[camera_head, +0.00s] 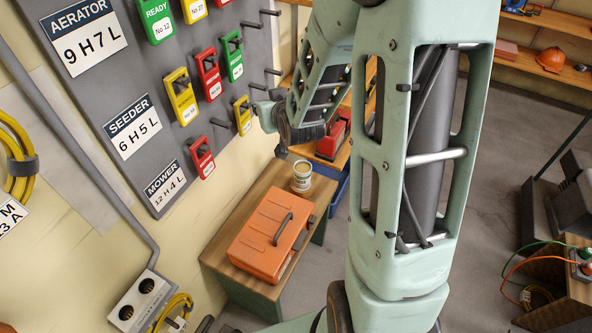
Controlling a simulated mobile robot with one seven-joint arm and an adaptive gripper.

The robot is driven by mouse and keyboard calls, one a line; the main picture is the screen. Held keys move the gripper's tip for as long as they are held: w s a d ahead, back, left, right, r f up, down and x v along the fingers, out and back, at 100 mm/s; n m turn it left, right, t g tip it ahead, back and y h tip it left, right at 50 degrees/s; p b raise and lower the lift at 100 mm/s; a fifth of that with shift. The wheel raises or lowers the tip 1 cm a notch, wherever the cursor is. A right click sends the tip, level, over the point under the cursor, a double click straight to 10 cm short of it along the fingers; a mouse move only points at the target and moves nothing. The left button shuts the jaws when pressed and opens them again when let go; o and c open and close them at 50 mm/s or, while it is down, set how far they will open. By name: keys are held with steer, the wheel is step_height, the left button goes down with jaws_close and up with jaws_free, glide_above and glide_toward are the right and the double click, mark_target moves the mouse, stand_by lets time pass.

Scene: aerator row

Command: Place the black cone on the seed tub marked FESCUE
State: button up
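I see no black cone and no seed tub with a readable FESCUE mark in this view. My gripper (268,116) is at the end of my arm, close in front of the grey tag board (150,75). It is beside a yellow tag (242,115) on the board's right side; I cannot tell whether it touches it. The fingers are small and partly hidden, so their opening and any hold are unclear.
An orange toolbox (262,240) and a small tin (302,176) stand on a wooden bench (215,258) below the board. Pegs (270,12) stick out from the board, some with tags. A red case (333,138) lies behind my gripper. Floor (490,150) shows at right.

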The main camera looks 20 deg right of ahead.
steer(key=s+d+f+n+y+b, duration=0.1)
steer(key=s+d+f+b, duration=0.15)
steer(key=f+b, duration=0.6)
steer(key=n+y+b, duration=0.1)
steer(key=y+b, duration=0.1)
steer(key=b, duration=0.4)
glide_above(303, 167)
steer(key=f, duration=1.8)
steer(key=shift+s+a+f, duration=0.3)
steer(key=shift+s+a, duration=0.05)
steer(key=shift+s, duration=0.05)
steer(key=shift+w+d+f+n, duration=0.3)
steer(key=shift+w+f, duration=0.15)
steer(key=shift+f, duration=0.1)
step_height(303, 167, down, 3)
steer(key=shift+f, duration=0.15)
steer(key=o, duration=1.2)
steer(key=shift+c, duration=0.2)
